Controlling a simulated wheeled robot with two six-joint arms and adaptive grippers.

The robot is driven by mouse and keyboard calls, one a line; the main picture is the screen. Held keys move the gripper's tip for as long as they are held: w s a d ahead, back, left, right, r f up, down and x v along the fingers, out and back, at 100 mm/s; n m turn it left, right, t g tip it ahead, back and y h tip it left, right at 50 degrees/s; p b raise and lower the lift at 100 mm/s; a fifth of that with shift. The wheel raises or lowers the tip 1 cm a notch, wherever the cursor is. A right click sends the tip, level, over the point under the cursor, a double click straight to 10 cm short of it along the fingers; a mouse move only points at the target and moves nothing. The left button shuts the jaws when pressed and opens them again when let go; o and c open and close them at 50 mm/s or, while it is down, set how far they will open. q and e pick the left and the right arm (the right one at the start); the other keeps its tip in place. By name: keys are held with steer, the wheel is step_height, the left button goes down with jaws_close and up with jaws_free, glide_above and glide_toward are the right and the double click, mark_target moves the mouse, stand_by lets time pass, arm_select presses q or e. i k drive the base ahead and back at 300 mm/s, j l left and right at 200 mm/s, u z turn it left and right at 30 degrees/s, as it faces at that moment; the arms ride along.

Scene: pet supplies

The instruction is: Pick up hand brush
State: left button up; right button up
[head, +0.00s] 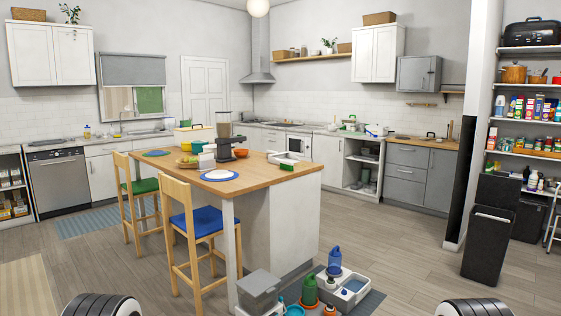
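I cannot pick out a hand brush with certainty. A small dark and green item (286,166) lies near the right end of the wooden island top (262,178); it is too small to tell what it is. Pet supplies stand on the floor at the island's near end: a grey lidded bin (258,291), a blue bottle-topped dispenser (334,262) and a green bottle-like item (309,291). Dark ribbed parts, likely of my arms, show at the bottom left and bottom right edges. Neither gripper shows.
Two wooden stools with a green seat (140,186) and a blue seat (199,223) stand along the island's left side. A black bin (487,243) stands at the right by stocked shelves (530,98).

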mark_target(286, 165)
steer(key=i+l+z, duration=0.55)
steer(key=i+z, duration=0.25)
steer(key=i+l+z, duration=0.1)
steer(key=i+z, duration=0.5)
steer(key=i, duration=2.35)
steer(key=i+j+u, duration=0.25)
steer(key=i, duration=0.35)
steer(key=i+j+u, duration=0.3)
steer(key=i, duration=0.3)
steer(key=i+u, duration=0.25)
steer(key=i, duration=0.35)
steer(key=i+u, duration=0.3)
steer(key=i, duration=0.3)
steer(key=i+l+u, duration=0.25)
steer(key=i, duration=0.35)
steer(key=i+l+u, duration=0.25)
steer(key=i, duration=0.35)
steer(key=i+j+u, duration=0.15)
steer(key=i+u, duration=0.8)
steer(key=i, duration=0.15)
steer(key=i+l+u, duration=0.3)
steer(key=i+u, duration=0.2)
steer(key=i+l+u, duration=0.95)
steer(key=k+l, duration=0.05)
